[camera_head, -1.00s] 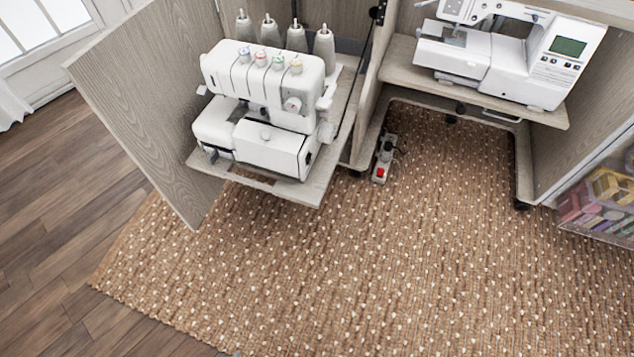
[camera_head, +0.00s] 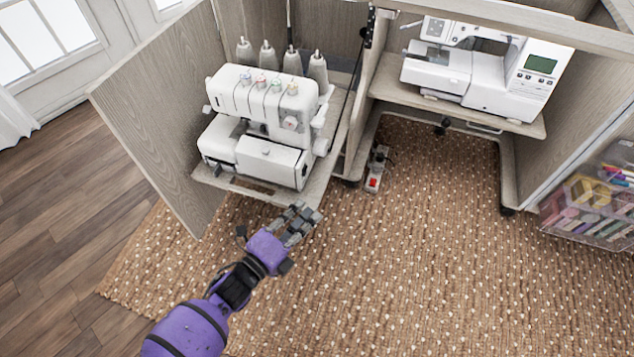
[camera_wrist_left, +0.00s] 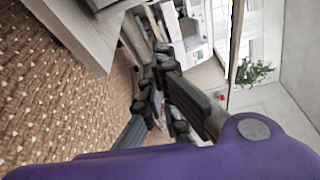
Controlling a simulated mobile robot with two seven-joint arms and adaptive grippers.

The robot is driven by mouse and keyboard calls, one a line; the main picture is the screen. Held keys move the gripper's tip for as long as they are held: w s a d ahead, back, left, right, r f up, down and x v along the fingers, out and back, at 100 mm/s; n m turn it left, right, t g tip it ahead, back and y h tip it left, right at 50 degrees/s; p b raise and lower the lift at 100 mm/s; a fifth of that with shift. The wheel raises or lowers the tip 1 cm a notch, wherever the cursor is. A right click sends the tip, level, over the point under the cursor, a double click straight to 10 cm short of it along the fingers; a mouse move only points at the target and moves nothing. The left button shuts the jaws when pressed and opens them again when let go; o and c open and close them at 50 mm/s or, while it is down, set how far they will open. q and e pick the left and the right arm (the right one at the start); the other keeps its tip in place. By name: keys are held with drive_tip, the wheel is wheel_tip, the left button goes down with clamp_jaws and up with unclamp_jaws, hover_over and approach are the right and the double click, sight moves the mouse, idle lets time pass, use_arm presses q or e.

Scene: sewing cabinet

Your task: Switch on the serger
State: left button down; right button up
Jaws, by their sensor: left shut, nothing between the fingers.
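The serger (camera_head: 262,120) is a white machine with coloured dials on top, standing on a wooden shelf (camera_head: 238,183) at the left of the cabinet in the head view. Cones of thread (camera_head: 268,56) stand behind it. I cannot make out its power switch. My left gripper (camera_head: 303,218), on a purple arm, is in front of and below the serger's lower right corner, near the shelf's front edge. It is shut and empty. In the left wrist view its dark fingers (camera_wrist_left: 160,85) fill the middle. My right gripper is not in view.
A white sewing machine (camera_head: 485,65) stands on the right shelf. A power strip (camera_head: 376,168) with a red switch lies on the rug (camera_head: 400,270). The open cabinet door (camera_head: 165,125) borders the serger on the left. A clear bin (camera_head: 595,205) is at right.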

sight(306, 171)
use_arm(q)
drive_tip(key=shift+w+d+b, duration=0.35)
drive_tip(key=shift+w+b, duration=0.2)
drive_tip(key=shift+w, duration=1)
drive_tip(key=shift+w+d+b, duration=0.4)
drive_tip(key=shift+w+b, duration=0.15)
drive_tip(key=shift+w, duration=0.95)
drive_tip(key=shift+w+d+b, duration=0.35)
drive_tip(key=shift+w+b, duration=0.2)
drive_tip(key=shift+w, duration=1)
drive_tip(key=shift+a, duration=0.1)
drive_tip(key=shift+w+a+r, duration=0.1)
drive_tip(key=shift+a+r, duration=0.15)
